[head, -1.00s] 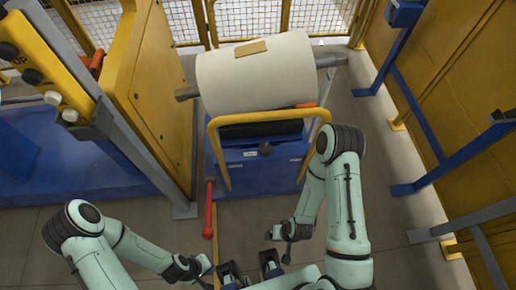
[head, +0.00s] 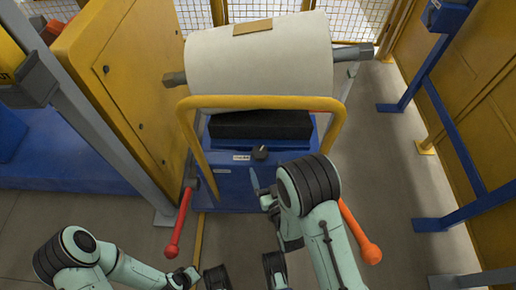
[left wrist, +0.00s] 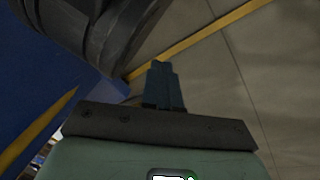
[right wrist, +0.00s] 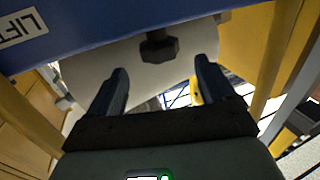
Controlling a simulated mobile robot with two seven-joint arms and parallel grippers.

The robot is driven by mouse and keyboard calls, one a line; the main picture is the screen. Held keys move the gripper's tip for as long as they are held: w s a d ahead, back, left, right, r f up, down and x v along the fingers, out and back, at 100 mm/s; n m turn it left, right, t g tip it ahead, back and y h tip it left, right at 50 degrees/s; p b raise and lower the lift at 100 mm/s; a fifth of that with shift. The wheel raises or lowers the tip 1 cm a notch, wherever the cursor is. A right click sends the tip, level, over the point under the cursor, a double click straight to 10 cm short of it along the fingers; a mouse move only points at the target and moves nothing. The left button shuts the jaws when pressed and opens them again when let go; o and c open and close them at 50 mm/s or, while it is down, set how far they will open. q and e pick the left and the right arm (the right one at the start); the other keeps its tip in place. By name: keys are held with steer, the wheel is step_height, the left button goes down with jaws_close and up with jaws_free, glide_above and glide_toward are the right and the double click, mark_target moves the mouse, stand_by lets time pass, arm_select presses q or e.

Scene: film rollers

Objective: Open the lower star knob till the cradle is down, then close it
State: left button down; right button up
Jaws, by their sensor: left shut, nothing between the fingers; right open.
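A black star knob (head: 261,153) sits on the front of the blue lift cart (head: 232,188), beside small white labels. The black cradle (head: 262,126) is above it, under a large white roll (head: 262,62); I cannot tell whether they touch. My right gripper (head: 266,186) is just below the knob, partly hidden by my forearm. In the right wrist view its open fingers (right wrist: 161,72) point at a dark knob (right wrist: 158,47), with the knob ahead and between the fingertips, apparently untouched. My left gripper (left wrist: 163,84) is shut and empty over the floor.
A yellow hoop handle (head: 262,101) arches around the cart front. A red-handled lever (head: 178,225) hangs left of the cart and an orange-ended one (head: 361,236) right. A yellow machine panel (head: 130,90) stands left. Floor on the right is clear.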

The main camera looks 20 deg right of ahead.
mark_target(258, 146)
arm_select(q)
steer(key=shift+g, duration=0.6)
steer(key=s+f, duration=0.1)
steer(key=s+f+b, duration=0.1)
steer(key=s, duration=0.1)
steer(key=shift+s+a+f, duration=0.1)
steer(key=shift+a+f, duration=0.1)
steer(key=shift+f, duration=0.1)
arm_select(e)
steer(key=w, duration=0.9)
steer(key=shift+w+a+f, duration=0.1)
steer(key=shift+w, duration=0.25)
steer(key=c, duration=1)
